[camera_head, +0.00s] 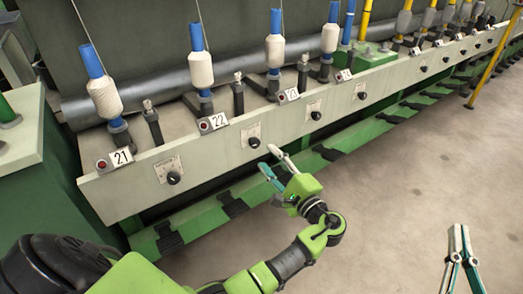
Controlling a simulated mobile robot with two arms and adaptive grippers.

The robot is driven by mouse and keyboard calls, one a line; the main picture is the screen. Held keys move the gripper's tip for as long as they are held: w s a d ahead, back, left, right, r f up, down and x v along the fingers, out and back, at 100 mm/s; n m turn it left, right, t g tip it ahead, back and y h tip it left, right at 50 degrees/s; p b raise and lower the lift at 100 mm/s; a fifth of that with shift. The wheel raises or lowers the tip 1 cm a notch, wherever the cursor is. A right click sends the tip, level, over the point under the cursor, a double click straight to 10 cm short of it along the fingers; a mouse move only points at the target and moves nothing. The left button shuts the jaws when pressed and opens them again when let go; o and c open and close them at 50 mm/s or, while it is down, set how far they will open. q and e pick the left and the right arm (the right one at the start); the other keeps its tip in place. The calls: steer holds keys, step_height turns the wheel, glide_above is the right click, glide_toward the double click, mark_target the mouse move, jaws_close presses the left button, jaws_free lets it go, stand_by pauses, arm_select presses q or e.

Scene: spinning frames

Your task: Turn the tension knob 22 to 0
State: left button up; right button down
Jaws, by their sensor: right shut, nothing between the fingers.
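The tension knob 22 (254,142) is a small black dial below a printed scale on the pale front rail, right of the number 22 plate (218,121). Its setting is too small to read. My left gripper (268,157) is just right of and below this knob, with its two fingers apart and nothing between them. Whether a fingertip touches the rail cannot be told. My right gripper (461,229) is at the lower right, over the floor, shut and empty, far from the knob.
Knob 21 (173,178) is to the left, and more knobs continue right along the rail (205,148). White bobbins on blue tubes (201,70) stand above. A green lower beam (205,208) runs beneath.

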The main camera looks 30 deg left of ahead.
arm_select(q)
steer(key=v, duration=0.5)
steer(key=shift+f, duration=0.15)
